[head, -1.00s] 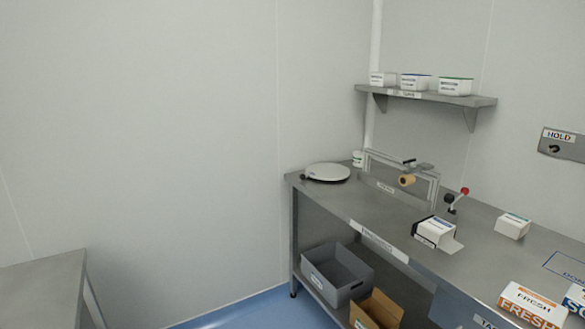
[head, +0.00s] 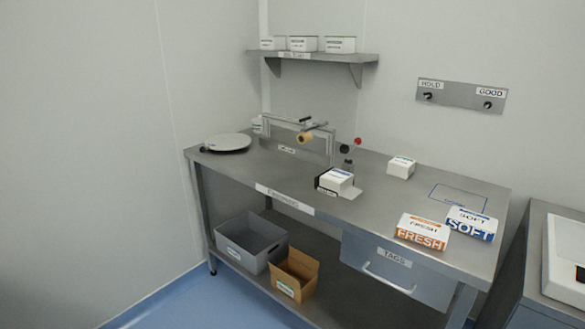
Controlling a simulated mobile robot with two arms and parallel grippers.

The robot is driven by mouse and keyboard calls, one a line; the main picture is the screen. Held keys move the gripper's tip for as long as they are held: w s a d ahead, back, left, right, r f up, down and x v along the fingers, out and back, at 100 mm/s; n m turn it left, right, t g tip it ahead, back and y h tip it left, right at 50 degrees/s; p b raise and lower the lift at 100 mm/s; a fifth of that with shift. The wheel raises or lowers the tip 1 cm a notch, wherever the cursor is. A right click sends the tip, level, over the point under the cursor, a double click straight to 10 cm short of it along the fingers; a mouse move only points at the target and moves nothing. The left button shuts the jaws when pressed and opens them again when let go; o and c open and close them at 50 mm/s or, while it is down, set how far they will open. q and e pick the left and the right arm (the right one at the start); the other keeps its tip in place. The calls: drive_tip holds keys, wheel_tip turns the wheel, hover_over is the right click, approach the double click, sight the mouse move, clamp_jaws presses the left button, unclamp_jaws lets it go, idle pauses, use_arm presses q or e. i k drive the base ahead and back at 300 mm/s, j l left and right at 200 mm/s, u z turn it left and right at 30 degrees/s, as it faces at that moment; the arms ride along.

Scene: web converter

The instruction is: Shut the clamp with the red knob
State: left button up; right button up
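The red knob (head: 358,141) shows in the head view at the end of a short lever on the steel bench. The clamp (head: 349,157) under it stands right of a metal frame and beside a white box. A dark knob sits just left of the red one. The lever stands up at a tilt; whether the clamp's jaw is open is too small to tell. Neither of my grippers is in view.
The steel bench (head: 400,189) carries a white round plate (head: 227,142), a small white box (head: 401,167), a FRESH pack (head: 423,232) and a SOFT pack (head: 471,223). A grey bin (head: 250,242) and cardboard box (head: 294,274) sit below. Blue floor is clear at front left.

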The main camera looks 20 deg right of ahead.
sight(344, 149)
drive_tip(key=z, duration=1.5)
drive_tip(key=i+z, duration=0.2)
drive_tip(key=i+j, duration=0.15)
drive_tip(key=i, duration=0.45)
drive_tip(key=i+j, duration=0.1)
drive_tip(key=i, duration=0.5)
